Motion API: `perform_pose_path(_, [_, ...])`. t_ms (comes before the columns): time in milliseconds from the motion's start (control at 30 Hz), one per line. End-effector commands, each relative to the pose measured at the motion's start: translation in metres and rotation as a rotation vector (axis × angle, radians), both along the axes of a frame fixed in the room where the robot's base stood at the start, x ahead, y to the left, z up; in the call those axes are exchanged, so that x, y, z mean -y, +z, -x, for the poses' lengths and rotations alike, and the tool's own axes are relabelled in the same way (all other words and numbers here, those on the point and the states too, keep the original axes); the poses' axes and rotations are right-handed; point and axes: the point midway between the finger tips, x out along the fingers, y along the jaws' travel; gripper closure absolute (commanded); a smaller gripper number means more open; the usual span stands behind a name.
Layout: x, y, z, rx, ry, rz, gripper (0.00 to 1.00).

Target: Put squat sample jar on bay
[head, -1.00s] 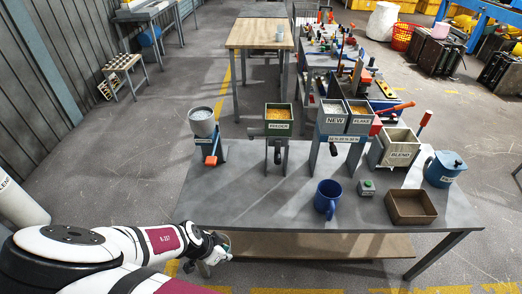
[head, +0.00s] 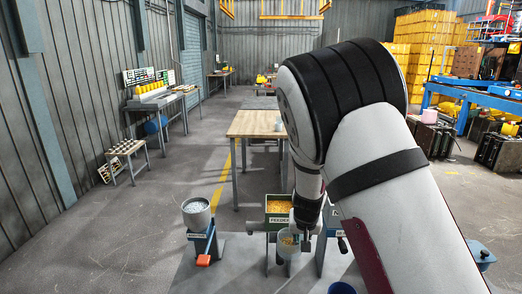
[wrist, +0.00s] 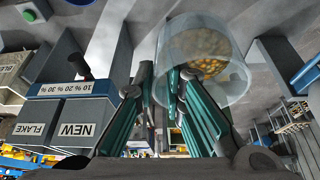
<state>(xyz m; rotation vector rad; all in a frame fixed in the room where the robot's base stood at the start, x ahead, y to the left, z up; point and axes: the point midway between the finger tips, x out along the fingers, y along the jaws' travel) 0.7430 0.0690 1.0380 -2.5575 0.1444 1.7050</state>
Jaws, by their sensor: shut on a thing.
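The squat sample jar (wrist: 206,62) is a clear, pale cup with orange-brown pellets inside. It shows small in the head view (head: 288,244), in front of the orange-filled FEEDER hopper (head: 278,207). My gripper (wrist: 167,78) is shut on the near side wall of the jar and holds it above the grey bench. In the head view my gripper (head: 300,236) is mostly hidden behind the jar and my own arm. I cannot tell which place is the bay.
A grey hopper with pale pellets (head: 197,215) stands left on the bench. The NEW hopper (wrist: 80,129) and FLAKE hopper (wrist: 35,128) show in the wrist view. A wooden-topped table (head: 257,124) stands behind. My arm hides much of the bench's right side.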

Motion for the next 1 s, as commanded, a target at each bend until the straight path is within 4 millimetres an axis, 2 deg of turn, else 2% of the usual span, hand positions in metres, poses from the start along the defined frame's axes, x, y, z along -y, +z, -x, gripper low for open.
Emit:
perform_pose_path(33, [0.018, 0.009, -0.009, 0.005, 0.013, -0.003, 1.0])
perform_pose_path(133, [0.041, 0.023, -0.015, 0.003, 0.057, -0.002, 1.0])
perform_pose_path(233, [0.057, 0.033, -0.019, 0.001, 0.089, -0.001, 1.0])
perform_pose_path(367, [0.068, 0.037, -0.02, -0.001, 0.108, 0.0, 1.0])
perform_pose_path(700, [0.072, -0.008, 0.015, -0.006, 0.11, -0.002, 1.0])
perform_pose_path(1000, [0.069, -0.018, 0.025, 0.001, 0.115, 0.002, 1.0])
